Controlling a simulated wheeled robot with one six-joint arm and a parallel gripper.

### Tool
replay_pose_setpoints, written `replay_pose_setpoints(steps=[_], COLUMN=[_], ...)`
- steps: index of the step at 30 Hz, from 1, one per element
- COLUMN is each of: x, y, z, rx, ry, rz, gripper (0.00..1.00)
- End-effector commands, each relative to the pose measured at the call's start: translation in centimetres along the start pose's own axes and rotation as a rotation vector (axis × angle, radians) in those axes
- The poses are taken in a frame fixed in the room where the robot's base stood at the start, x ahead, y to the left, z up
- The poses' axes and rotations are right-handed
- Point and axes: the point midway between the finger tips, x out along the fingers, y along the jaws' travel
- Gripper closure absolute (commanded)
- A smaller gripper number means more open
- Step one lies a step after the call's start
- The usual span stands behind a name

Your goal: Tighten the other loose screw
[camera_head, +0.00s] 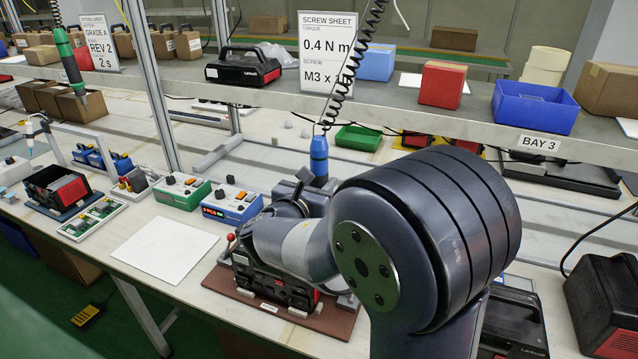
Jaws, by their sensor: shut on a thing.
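A blue electric screwdriver (318,155) hangs upright on a black coiled cord. My gripper (307,188) is around its lower body and shut on it; the fingers are mostly hidden by my arm. Below stands the black and red power station unit (282,291) on a brown mat (255,302), held in a fixture with a red-knobbed lever (230,238). My arm covers the unit's upper right part. The screwdriver's bit and the screws are hidden, so I cannot tell whether they touch.
A green control box (182,191) and a blue one (232,204) stand left of the unit. A blank white sheet (165,249) lies at the front left. A shelf (400,109) crosses above, with a screw sheet sign (327,50) reading 0.4 Nm. Black units stand at right.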

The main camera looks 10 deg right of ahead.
Motion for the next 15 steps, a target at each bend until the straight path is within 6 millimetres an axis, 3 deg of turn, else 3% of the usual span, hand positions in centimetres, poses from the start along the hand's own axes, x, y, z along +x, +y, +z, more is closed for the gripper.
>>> replay_pose_setpoints(steps=[15], x=[-0.4], y=[0.0], z=[3.9], rx=[-0.003], ry=[0.001], rz=[0.001], gripper=[0.96])
